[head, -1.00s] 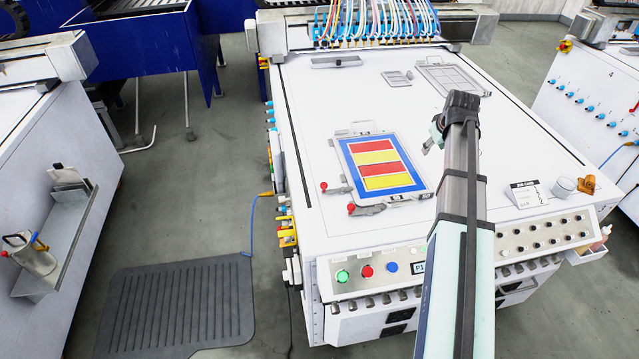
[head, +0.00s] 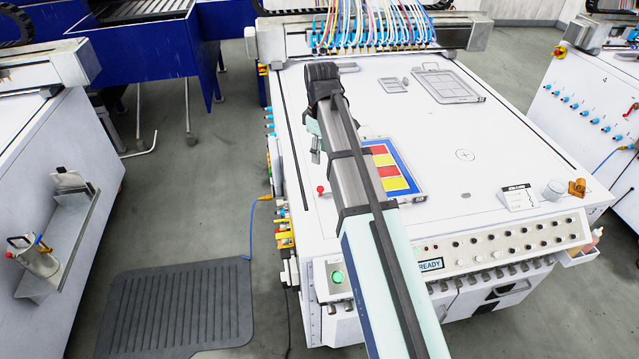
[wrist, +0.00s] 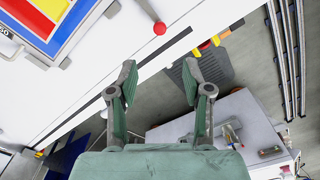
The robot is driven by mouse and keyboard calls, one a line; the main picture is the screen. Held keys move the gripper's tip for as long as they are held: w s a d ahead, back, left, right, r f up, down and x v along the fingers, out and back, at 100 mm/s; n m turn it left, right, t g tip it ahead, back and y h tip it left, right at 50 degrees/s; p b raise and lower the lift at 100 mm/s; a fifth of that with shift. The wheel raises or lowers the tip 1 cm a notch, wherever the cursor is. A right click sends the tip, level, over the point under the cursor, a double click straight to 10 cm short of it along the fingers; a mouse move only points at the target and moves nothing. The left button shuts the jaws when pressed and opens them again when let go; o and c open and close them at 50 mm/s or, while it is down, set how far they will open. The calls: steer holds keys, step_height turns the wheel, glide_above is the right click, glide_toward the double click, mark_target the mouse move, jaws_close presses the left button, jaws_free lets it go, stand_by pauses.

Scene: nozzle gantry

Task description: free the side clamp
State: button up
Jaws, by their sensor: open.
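The side clamp's red knob (head: 321,189) shows at the left of the printed frame (head: 418,181), just left of my arm. Most of the clamp's body is hidden behind my arm. In the wrist view the red knob (wrist: 159,28) stands at the end of a grey lever (wrist: 147,9) near the top middle. My gripper (wrist: 159,72) is open and empty, fingers apart, with the knob beyond the gap between the fingertips. In the head view my gripper (head: 316,148) is above the bed, farther back than the knob. It does not touch the clamp.
The front clamp's knob is hidden behind my arm in the head view. Hoses (head: 370,25) and the gantry lie at the back. An empty frame (head: 447,84) lies at the back right. The middle right is clear.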

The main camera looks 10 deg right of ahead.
mark_target(321, 187)
step_height(321, 187, down, 13)
steer(key=p, duration=0.3)
steer(key=shift+f, duration=0.15)
jaws_close()
